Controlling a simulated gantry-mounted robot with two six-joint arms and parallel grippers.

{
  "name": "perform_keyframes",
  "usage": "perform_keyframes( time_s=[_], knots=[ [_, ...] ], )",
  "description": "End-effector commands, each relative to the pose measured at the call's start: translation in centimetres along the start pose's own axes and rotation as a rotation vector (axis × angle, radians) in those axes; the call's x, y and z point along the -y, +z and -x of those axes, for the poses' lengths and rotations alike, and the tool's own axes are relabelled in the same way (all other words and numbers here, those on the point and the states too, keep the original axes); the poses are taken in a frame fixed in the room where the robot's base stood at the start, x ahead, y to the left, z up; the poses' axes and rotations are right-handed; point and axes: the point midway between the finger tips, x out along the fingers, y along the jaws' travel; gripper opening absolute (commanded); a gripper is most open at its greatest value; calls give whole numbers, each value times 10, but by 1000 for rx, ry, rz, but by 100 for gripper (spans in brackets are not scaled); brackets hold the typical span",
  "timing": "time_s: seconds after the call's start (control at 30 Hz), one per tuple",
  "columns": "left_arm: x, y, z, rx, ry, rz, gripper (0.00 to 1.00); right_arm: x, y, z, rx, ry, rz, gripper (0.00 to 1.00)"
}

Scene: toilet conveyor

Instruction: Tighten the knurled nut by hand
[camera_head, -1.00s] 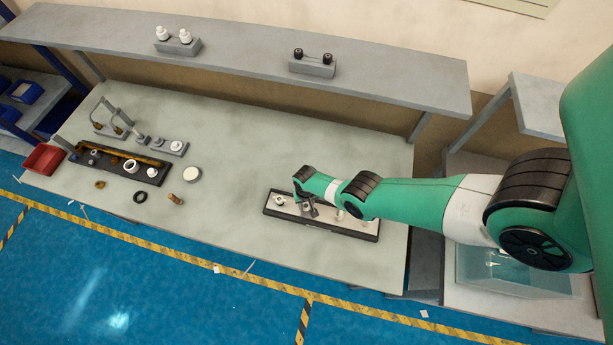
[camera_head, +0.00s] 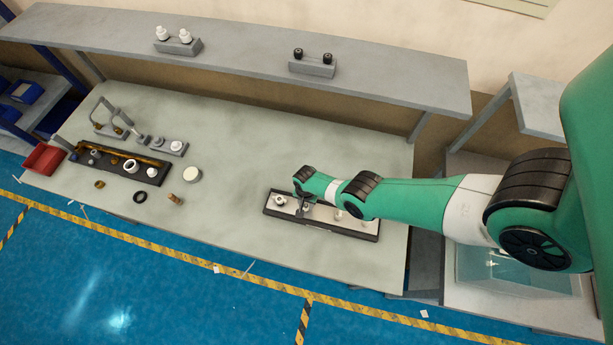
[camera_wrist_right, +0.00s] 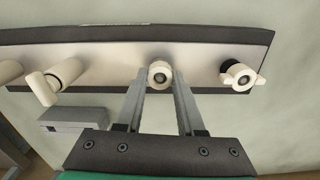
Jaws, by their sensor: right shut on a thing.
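A pale round nut with a dark centre (camera_wrist_right: 160,75) sits on a light metal strip in the right wrist view. I cannot make out knurling on it. My right gripper (camera_wrist_right: 159,82) is shut on this nut, one finger on each side. In the head view the right gripper (camera_head: 303,207) points down at the dark-framed fixture (camera_head: 360,230), left of its middle, and the arm hides the nut. My left gripper is not in view.
The strip also bears a winged white fitting (camera_wrist_right: 238,75) and a pale angled handle (camera_wrist_right: 45,85). A black tray of parts (camera_head: 150,177) lies at the table's left. A shelf (camera_head: 240,55) runs along the back. The table's middle is clear.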

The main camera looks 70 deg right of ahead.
Motion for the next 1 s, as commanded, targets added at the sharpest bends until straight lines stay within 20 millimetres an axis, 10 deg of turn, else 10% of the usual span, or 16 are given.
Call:
perform_keyframes(
  time_s=[1.0],
  knots=[
    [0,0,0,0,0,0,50,0,0,-1,0,0,-876,0]
  ],
)
